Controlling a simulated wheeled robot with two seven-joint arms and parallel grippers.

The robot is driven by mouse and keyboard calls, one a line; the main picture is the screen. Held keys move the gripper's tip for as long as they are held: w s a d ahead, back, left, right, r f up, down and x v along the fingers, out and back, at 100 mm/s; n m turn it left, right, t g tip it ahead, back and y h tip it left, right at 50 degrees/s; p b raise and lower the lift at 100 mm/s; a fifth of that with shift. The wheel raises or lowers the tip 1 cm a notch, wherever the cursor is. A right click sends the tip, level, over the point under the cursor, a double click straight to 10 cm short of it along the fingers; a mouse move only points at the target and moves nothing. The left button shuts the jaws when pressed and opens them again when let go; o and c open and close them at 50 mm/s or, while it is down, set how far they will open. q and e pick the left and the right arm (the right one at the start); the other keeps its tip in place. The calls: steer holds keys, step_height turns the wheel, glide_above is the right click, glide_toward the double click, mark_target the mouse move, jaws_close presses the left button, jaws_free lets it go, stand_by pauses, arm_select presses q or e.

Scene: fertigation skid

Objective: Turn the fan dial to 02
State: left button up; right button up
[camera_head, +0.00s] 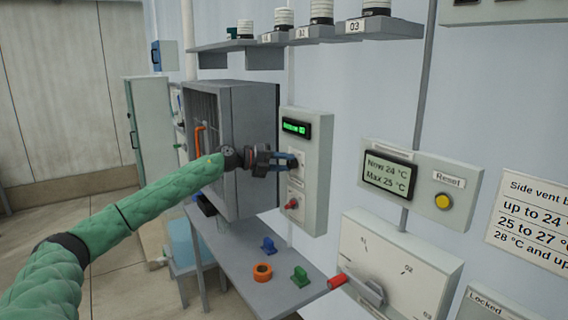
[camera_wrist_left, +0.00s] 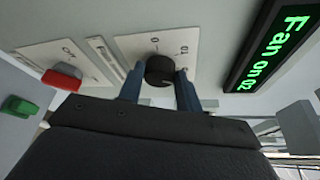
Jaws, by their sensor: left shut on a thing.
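The fan dial (camera_wrist_left: 160,70) is a round black knob on a white plate on the grey control box (camera_head: 316,150). The dial's pointer is hard to make out. My right gripper is out of view.
A grey cabinet (camera_head: 250,150) stands close left. A bench (camera_head: 235,265) with small fittings is below. A thermometer box (camera_head: 420,185) is at right.

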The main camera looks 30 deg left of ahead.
arm_select(q)
steer(key=shift+f+m, duration=0.1)
steer(key=shift+m, duration=0.4)
steer(key=shift+d, duration=0.1)
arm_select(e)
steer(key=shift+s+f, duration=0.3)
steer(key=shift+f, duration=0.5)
arm_select(q)
steer(key=o, duration=0.9)
steer(key=shift+o, duration=0.4)
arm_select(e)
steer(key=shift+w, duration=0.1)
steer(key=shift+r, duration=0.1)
